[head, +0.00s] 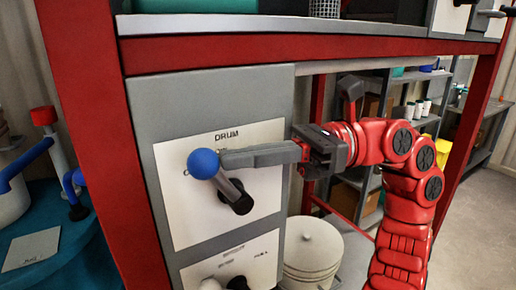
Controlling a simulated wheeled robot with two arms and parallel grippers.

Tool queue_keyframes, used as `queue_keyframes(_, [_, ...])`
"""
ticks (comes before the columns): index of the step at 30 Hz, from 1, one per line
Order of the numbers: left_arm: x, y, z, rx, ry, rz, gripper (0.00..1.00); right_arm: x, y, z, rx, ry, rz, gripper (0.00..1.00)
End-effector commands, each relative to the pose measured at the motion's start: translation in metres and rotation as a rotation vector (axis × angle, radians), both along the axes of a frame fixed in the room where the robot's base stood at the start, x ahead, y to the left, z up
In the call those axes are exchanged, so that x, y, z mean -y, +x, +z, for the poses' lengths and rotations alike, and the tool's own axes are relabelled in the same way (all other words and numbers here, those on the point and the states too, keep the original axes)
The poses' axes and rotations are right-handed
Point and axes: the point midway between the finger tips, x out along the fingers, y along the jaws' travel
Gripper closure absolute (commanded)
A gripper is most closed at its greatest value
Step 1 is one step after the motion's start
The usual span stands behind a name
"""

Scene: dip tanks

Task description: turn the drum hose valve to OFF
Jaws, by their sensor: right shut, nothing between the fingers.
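The drum hose valve is on a white plate (176,213) labelled DRUM, fixed to a grey cabinet front. Its lever (233,190) runs up and left from a dark hub to a blue ball knob (203,163). Any ON or OFF marks are not readable. My right gripper (226,159) comes in from the right, with its fingers shut and empty. The fingertips are just right of the blue knob, above the lever; I cannot tell whether they touch it. My left gripper is not in view.
Below is another labelled plate (258,256) with a pale knob (210,284). Red frame posts (88,120) and a red beam (270,48) surround the cabinet. A white lidded bucket (312,250) stands to the right.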

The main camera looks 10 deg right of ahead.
Motion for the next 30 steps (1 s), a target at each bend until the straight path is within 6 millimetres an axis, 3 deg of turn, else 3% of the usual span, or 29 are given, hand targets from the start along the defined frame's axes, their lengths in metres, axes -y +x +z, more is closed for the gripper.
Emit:
queue_keyframes(12, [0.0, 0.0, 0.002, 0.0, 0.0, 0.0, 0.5, -0.013, -0.004, -0.003, -0.005, 0.005, -0.001, 1.0])
queue_keyframes(30, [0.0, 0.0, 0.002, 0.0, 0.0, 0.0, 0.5, -0.016, -0.005, -0.004, -0.005, 0.004, 0.0, 1.0])
